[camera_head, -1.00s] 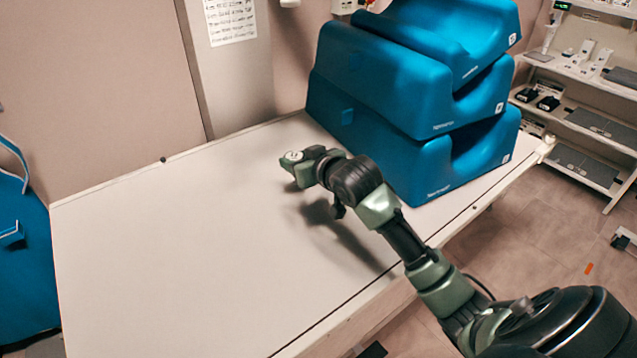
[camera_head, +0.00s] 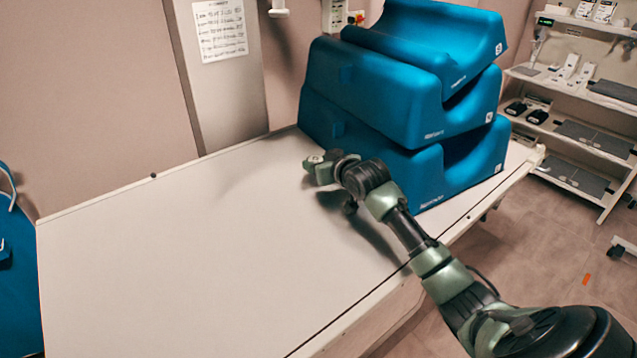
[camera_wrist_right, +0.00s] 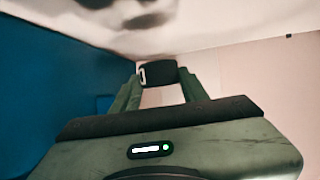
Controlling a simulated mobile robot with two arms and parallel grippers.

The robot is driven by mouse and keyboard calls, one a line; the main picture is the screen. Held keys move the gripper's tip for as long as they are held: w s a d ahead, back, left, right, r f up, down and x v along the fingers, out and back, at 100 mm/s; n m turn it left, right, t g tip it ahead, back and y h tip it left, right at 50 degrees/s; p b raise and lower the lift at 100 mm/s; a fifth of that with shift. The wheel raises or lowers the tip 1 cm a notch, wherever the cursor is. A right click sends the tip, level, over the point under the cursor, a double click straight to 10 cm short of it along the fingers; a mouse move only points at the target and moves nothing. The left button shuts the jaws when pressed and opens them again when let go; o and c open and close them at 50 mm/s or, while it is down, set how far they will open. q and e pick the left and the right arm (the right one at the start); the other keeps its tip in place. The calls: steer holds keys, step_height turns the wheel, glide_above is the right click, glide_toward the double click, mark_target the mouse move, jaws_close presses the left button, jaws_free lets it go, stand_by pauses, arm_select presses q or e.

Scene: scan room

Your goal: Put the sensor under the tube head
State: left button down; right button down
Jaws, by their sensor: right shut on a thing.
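My right gripper (camera_head: 322,165) is low over the white table, left of the stacked blue blocks. In the right wrist view, its two green fingers (camera_wrist_right: 158,88) are shut on a small dark thing with a pale mark, likely the sensor (camera_wrist_right: 157,73). In the head view the gripper's own body hides this thing. I cannot make out the tube head in any view. My left gripper is not in view.
The blue blocks (camera_head: 385,95) stand on the table (camera_head: 170,260) at the back right. The table is bare to the left and front. A panel with a notice (camera_head: 219,30) stands behind it. Shelves (camera_head: 575,120) with small devices are at the far right.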

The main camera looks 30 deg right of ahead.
mark_target(319, 191)
steer(key=shift+f, duration=3.2)
steer(key=c, duration=0.7)
jaws_free()
steer(key=shift+f, duration=0.1)
steer(key=shift+c, duration=0.2)
steer(key=shift+s, duration=0.1)
steer(key=v, duration=1.1)
steer(key=shift+s+a+r, duration=0.1)
steer(key=shift+s+r, duration=0.25)
steer(key=shift+s, duration=0.05)
